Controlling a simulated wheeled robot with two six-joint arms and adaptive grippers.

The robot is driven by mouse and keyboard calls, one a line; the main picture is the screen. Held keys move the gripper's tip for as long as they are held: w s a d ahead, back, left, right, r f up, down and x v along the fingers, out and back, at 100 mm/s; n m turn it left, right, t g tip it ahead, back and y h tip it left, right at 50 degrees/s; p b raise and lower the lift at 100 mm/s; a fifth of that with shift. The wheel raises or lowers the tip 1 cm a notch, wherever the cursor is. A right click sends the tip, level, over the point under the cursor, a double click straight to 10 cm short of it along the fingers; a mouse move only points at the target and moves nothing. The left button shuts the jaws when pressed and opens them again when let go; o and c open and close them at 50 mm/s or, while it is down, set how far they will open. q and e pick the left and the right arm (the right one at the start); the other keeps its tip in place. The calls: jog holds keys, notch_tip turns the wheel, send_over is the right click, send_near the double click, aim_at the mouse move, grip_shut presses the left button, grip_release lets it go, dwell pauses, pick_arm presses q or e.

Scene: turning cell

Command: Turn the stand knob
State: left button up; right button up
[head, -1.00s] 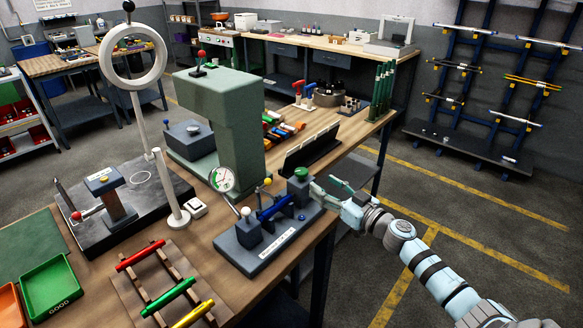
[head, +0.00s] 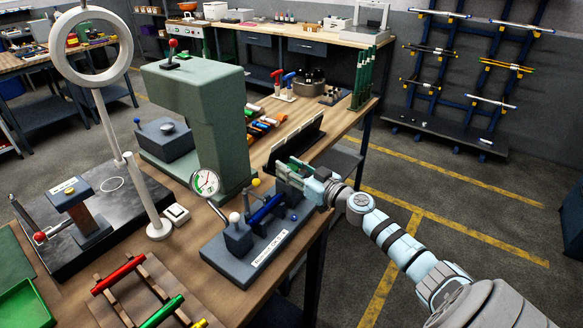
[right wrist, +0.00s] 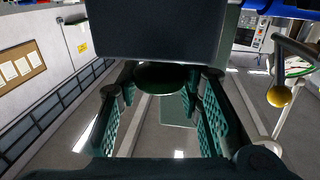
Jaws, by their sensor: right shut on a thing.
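The bench stand (head: 262,252) is a dark blue-grey fixture with a label on its front and a blue cylinder (head: 265,209) between its two end blocks. My right gripper (head: 293,169) comes in from the right at the top of the right end block. In the right wrist view its two fingers stand either side of a dark green round knob (right wrist: 163,76), just beside the block (right wrist: 157,30). The gripper is shut on this knob; in the head view the fingers mostly hide it. My left gripper is out of view.
A dial gauge (head: 205,183) and a yellow ball (head: 256,182) stand close to the cylinder. A big green-grey frame (head: 200,110) rises behind, and a white ring lamp (head: 91,46) stands left. The floor right of the bench is clear.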

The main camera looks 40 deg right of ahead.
jog(key=shift+a+r+m+h+p, duration=0.1)
jog(key=shift+r+m+h+p, duration=0.15)
jog(key=shift+m+h+p, duration=0.95)
jog(key=shift+h+p, duration=0.6)
jog(key=shift+p, duration=0.1)
jog(key=shift+f+m+h, duration=0.2)
jog(key=shift+m+h, duration=0.2)
jog(key=shift+h, duration=0.2)
jog(key=shift+f+m+h+b, duration=0.15)
jog(key=shift+m+h+b, duration=0.2)
jog(key=shift+h, duration=0.45)
jog(key=m+g+h+b, duration=0.1)
jog(key=m+h+b, duration=0.1)
jog(key=h+b, duration=0.1)
jog(key=m+g+h+b, duration=0.2)
jog(key=m+h+b, duration=0.1)
jog(key=h+b, duration=0.1)
jog(key=shift+f+g, duration=0.2)
jog(key=shift+g, duration=0.1)
jog(key=shift+r+m+g+h+b, duration=0.15)
jog(key=shift+m+g+h+b, duration=0.55)
jog(key=shift+h+b, duration=0.25)
jog(key=o, duration=1.1)
